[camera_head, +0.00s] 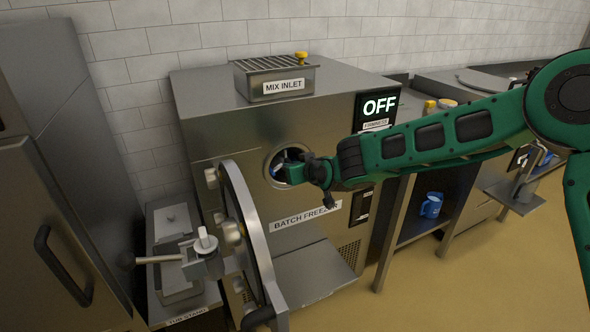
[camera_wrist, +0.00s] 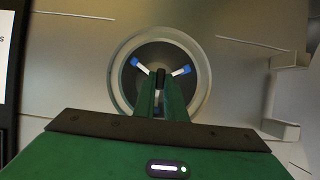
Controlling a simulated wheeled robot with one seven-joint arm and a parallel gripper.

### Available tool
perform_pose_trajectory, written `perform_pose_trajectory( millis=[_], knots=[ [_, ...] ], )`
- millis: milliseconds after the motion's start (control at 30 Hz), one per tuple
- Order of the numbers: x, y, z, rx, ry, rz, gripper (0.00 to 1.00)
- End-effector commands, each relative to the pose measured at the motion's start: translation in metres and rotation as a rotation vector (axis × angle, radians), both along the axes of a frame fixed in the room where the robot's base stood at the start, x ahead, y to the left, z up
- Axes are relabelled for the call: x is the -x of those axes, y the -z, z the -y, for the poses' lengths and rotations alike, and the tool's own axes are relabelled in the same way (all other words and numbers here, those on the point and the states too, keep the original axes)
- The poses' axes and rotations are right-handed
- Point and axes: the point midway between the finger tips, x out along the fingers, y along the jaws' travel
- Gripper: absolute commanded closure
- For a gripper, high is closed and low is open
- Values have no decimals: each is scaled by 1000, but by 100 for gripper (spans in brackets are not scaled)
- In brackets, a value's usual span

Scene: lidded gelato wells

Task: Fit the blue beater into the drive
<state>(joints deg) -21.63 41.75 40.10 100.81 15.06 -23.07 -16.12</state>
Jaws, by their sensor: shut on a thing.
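The batch freezer (camera_head: 215,120) is a steel box with a round opening in its front, and its round door (camera_head: 250,230) stands swung open to the left. The blue beater (camera_wrist: 181,71) shows in the wrist view as light arms with blue tips inside the round opening (camera_wrist: 119,95). My gripper (camera_wrist: 160,78) is shut on the beater at its middle and reaches into the opening.
A display (camera_head: 379,106) reads OFF. A mix inlet box (camera_head: 276,78) sits on top of the freezer. A blue mug (camera_head: 431,205) stands on a shelf at right.

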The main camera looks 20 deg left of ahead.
Motion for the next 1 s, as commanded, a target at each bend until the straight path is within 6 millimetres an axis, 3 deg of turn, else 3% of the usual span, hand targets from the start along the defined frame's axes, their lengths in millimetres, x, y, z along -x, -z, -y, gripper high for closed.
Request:
perform_pose_trajectory(
  millis=[867,900,967,1000],
  knots=[
    [-11,-1,-13,-2,0,1,100],
    [-11,-1,-13,-2,0,1,80],
    [-11,-1,-13,-2,0,1,68],
    [-11,-1,-13,-2,0,1,68]
  ],
)
